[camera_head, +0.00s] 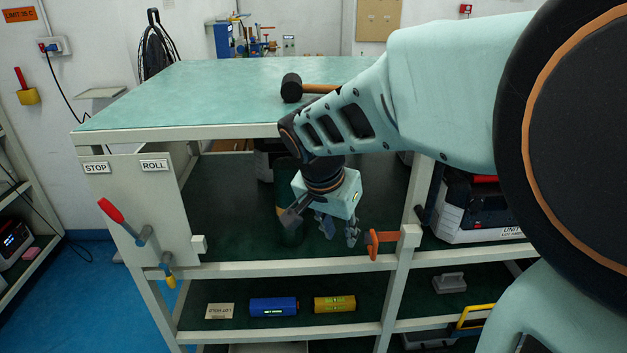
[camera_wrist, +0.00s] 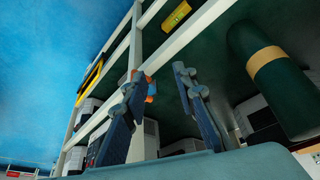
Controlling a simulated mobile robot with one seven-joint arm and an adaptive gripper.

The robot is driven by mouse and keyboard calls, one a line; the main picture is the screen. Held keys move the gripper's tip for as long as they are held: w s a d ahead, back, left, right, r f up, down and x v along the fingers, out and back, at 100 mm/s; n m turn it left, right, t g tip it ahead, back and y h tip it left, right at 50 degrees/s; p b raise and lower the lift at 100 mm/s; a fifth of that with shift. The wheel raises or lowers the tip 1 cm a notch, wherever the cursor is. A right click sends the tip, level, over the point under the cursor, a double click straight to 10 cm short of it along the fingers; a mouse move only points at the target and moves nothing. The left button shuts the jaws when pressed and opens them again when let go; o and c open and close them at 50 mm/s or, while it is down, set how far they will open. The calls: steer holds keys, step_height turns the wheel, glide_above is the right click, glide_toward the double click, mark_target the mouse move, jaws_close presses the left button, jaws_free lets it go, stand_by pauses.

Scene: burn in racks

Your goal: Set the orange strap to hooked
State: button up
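The orange strap (camera_head: 377,243) is a short orange piece at the pale bracket (camera_head: 411,235) on the rack's middle post, at the front rail. In the wrist view a small bit of orange (camera_wrist: 151,90) shows beside one finger, partly hidden. A second pale bracket (camera_head: 198,244) sits on the left post. No band spans the opening between the two brackets. My gripper (camera_head: 338,231) points down in front of the shelf opening, left of the strap and apart from it. Its fingers (camera_wrist: 158,79) are spread, with nothing between them.
A dark green cylinder with a tan band (camera_head: 289,226) stands on the shelf behind my gripper. A mallet (camera_head: 292,88) lies on the bench top (camera_head: 200,90). A red-handled lever (camera_head: 112,211) is on the left panel.

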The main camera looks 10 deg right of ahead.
steer(key=shift+p+v, duration=1.25)
steer(key=shift+v, duration=1.45)
